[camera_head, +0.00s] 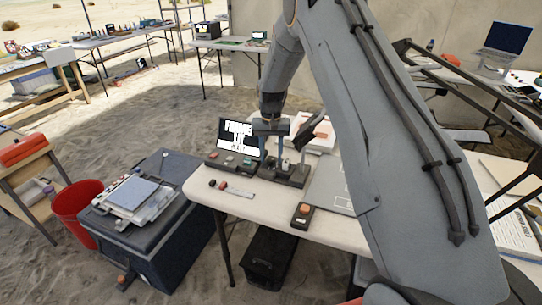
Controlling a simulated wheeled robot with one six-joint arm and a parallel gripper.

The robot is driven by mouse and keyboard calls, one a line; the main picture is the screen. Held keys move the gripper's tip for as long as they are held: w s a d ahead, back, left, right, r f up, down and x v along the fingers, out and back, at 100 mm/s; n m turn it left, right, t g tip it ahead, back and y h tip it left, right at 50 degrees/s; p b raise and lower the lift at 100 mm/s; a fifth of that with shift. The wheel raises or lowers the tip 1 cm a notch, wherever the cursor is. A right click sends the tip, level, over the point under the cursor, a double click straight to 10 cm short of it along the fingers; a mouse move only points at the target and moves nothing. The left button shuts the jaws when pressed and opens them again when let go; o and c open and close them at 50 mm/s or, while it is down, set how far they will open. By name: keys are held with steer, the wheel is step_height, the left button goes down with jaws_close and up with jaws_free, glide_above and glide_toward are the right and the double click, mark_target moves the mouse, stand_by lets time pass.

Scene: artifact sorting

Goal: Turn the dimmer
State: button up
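My grey arm reaches across the white table (256,203). My gripper (285,150) points down at the table's far side, just above a dark device with a raised base (284,176). The gap between its fingers is too small to make out, and so is any contact with the device. A dark control box (232,163) with small coloured buttons sits left of the device, before a small screen (238,134). A small dark box with an orange knob or button (303,210) lies nearer the table's front edge. I cannot tell for sure which one is the dimmer.
A flat grey panel (330,185) lies right of the device, partly behind my arm. A small strip with knobs (232,190) lies at the table's left. A dark case (150,215) and a red bin (78,212) stand on the sand at left. Sandy floor is free between the tables.

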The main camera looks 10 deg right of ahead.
mark_target(271, 159)
step_height(271, 159, up, 8)
steer(key=shift+f+b, duration=0.1)
steer(key=shift+b, duration=0.85)
